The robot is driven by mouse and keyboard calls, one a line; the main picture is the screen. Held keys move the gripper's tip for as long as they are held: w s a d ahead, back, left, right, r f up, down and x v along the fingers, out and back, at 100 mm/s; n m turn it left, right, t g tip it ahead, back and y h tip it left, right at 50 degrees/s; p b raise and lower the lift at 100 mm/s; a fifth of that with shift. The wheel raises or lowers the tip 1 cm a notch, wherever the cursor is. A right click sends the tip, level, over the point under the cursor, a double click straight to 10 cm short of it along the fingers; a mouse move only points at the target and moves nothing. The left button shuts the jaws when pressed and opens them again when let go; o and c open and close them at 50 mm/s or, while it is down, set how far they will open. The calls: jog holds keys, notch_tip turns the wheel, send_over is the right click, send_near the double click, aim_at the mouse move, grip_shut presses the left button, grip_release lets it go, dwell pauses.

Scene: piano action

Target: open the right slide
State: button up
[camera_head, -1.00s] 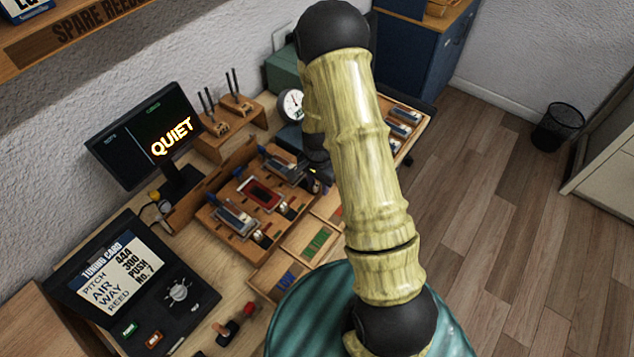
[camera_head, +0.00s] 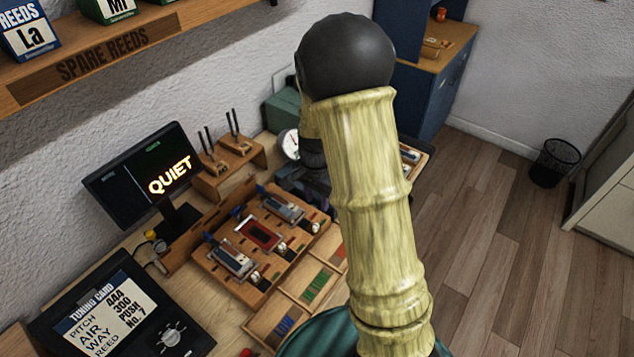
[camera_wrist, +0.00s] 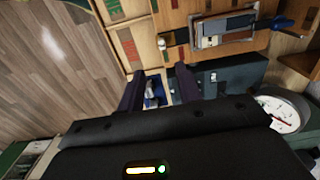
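A wooden rack (camera_head: 212,262) on the bench holds a grey slide unit (camera_head: 231,260) at the left, a red-framed bay (camera_head: 258,234) in the middle and the right slide unit (camera_head: 284,207). In the wrist view, one grey slide unit (camera_wrist: 225,29) lies on wood at the top, beyond my fingers; I cannot tell which one it is. My gripper (camera_wrist: 159,72) is open, its two dark fingers apart. A small blue and grey part (camera_wrist: 153,92) shows between the fingers, but I cannot tell its distance. In the head view my arm hides most of the gripper.
A monitor (camera_head: 145,175) reads QUIET behind the rack. A tuning card panel (camera_head: 110,305) stands at front left. Compartment trays (camera_head: 298,292) lie in front of the rack. A round dial (camera_wrist: 280,113) is close to the gripper's right in the wrist view.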

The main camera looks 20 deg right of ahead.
notch_tip(320, 180, up, 6)
jog(key=shift+r, duration=0.15)
dwell(0.5)
jog(key=s+a+r+n+t, duration=0.2)
jog(key=s+n, duration=0.8)
jog(key=s, duration=0.3)
jog(key=shift+n+t, duration=0.3)
jog(key=shift+n, duration=0.1)
